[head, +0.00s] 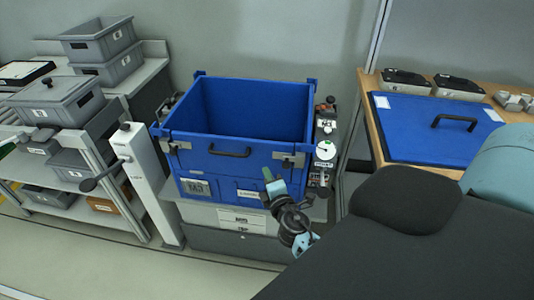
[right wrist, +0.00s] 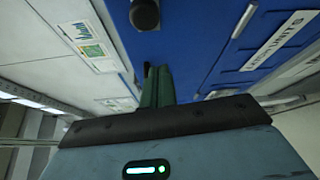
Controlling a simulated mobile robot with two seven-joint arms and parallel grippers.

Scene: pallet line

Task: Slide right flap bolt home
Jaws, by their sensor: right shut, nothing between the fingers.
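The blue crate (head: 258,92) stands open at the top, with a front flap (head: 225,152) that has a dark handle (head: 230,152). A grey metal bolt fitting (head: 290,158) sits at the flap's right end. My right gripper (head: 267,174) is in front of the flap, below and left of that fitting, with its green fingers pointing up. The right wrist view shows the fingers (right wrist: 156,86) together and empty beside the blue surface. A round black knob (right wrist: 145,14) shows beyond the fingertips, apart from them. How far the bolt is slid cannot be told. My left gripper is out of view.
A matching left fitting (head: 176,147) is at the flap's other end. A gauge panel (head: 325,150) stands close to the crate's right. A grey post with a lever (head: 140,170) stands at left. A blue lid (head: 435,125) lies on the right bench.

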